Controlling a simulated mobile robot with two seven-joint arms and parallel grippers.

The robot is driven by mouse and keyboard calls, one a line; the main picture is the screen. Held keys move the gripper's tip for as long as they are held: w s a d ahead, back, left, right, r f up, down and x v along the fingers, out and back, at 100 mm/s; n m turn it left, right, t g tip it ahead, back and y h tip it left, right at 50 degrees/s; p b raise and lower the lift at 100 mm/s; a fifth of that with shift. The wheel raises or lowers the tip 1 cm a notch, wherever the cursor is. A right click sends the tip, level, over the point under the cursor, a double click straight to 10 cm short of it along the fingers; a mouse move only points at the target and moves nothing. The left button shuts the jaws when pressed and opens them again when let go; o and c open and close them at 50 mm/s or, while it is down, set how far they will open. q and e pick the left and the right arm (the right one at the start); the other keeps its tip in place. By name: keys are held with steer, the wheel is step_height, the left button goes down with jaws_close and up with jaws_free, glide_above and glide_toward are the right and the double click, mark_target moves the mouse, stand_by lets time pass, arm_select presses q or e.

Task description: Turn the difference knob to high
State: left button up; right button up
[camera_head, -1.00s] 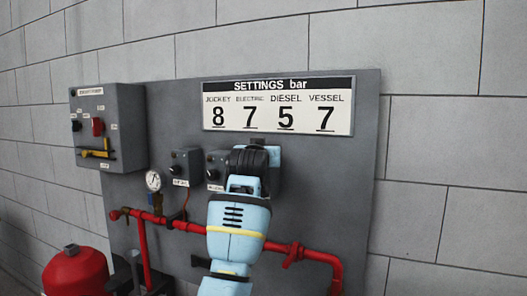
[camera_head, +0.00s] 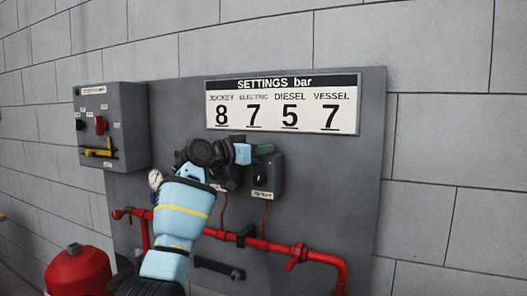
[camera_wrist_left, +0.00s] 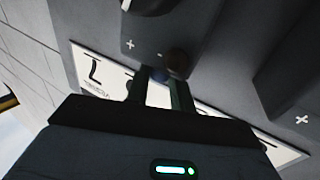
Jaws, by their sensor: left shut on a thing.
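A grey pressure switch box (camera_head: 267,182) with a dark knob on its front (camera_head: 260,173) and a white label hangs on the panel right of centre. My left gripper (camera_head: 262,150) reaches to the top of this box from the left. In the left wrist view its two dark fingers (camera_wrist_left: 167,80) are close together, with a small brownish round knob (camera_wrist_left: 176,62) at their tips, on a box face marked plus and minus. Another dark knob (camera_wrist_left: 151,4) is cut off at the top. I cannot read which knob is the difference knob. My right gripper is out of view.
The settings board (camera_head: 282,104) is just above my gripper. A red pipe (camera_head: 262,244) runs below the switch box. A grey control box (camera_head: 112,125) is at the left, and a red vessel (camera_head: 78,272) stands low left. My arm hides other switch boxes.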

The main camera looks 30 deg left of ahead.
arm_select(q)
steer(key=shift+w+a+f+m+g+h, duration=0.15)
steer(key=shift+m+g+h, duration=0.2)
steer(key=shift+h, duration=0.35)
steer(key=shift+m+h, duration=0.25)
steer(key=shift+h, duration=0.05)
steer(key=o, duration=1)
steer(key=shift+b+v, duration=0.45)
steer(key=shift+v, duration=3.5)
